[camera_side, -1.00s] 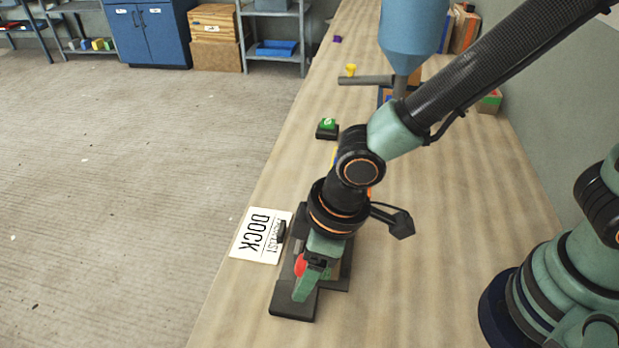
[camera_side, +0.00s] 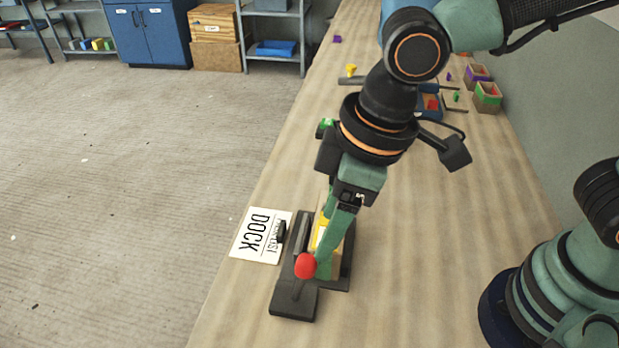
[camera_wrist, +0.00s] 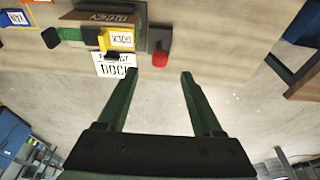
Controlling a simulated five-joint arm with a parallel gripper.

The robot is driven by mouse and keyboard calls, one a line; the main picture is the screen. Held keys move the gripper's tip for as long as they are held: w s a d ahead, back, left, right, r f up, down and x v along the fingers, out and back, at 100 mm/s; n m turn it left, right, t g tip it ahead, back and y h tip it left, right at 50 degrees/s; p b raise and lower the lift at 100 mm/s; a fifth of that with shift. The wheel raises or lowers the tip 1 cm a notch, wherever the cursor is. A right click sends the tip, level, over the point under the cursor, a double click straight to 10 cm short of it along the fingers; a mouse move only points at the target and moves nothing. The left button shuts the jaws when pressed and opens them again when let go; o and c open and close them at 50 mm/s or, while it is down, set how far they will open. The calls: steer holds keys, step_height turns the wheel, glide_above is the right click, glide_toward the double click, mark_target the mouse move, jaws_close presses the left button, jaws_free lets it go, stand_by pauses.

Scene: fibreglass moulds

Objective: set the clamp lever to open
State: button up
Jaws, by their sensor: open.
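The clamp lever's red knob (camera_side: 306,265) shows at the front of a dark clamp fixture (camera_side: 293,298) on the bench. In the wrist view the knob (camera_wrist: 160,59) is just beyond the fingertips, in line with the gap between them. My gripper (camera_side: 326,266) is open, with green fingers pointing down over the fixture, and holds nothing. In the wrist view the gripper (camera_wrist: 160,74) has its fingers spread wide. A yellow part (camera_side: 321,234) sits on the fixture, partly behind my fingers. The lever's shaft is mostly hidden, so I cannot tell its setting.
A white card marked DOCK (camera_side: 255,238) lies left of the fixture, near the bench edge. Small open boxes (camera_side: 487,97) and a blue tray (camera_side: 428,107) stand farther back. The bench (camera_side: 430,270) right of the fixture is clear.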

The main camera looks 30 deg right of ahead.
steer(key=c, duration=0.4)
steer(key=shift+w+a+r, duration=0.15)
steer(key=shift+w+a, duration=0.05)
steer(key=c, duration=0.6)
steer(key=w+a+r, duration=0.1)
steer(key=w+a, duration=0.1)
steer(key=w+a+r+g+h, duration=0.1)
steer(key=w+a, duration=0.1)
steer(key=w+a+r+g+h, duration=0.1)
steer(key=w+a, duration=0.1)
steer(key=shift+r, duration=0.15)
jaws_close()
glide_above(303, 281)
steer(key=w, duration=0.3)
step_height(303, 281, down, 10)
steer(key=shift+a+h, duration=0.3)
steer(key=shift+a, duration=0.1)
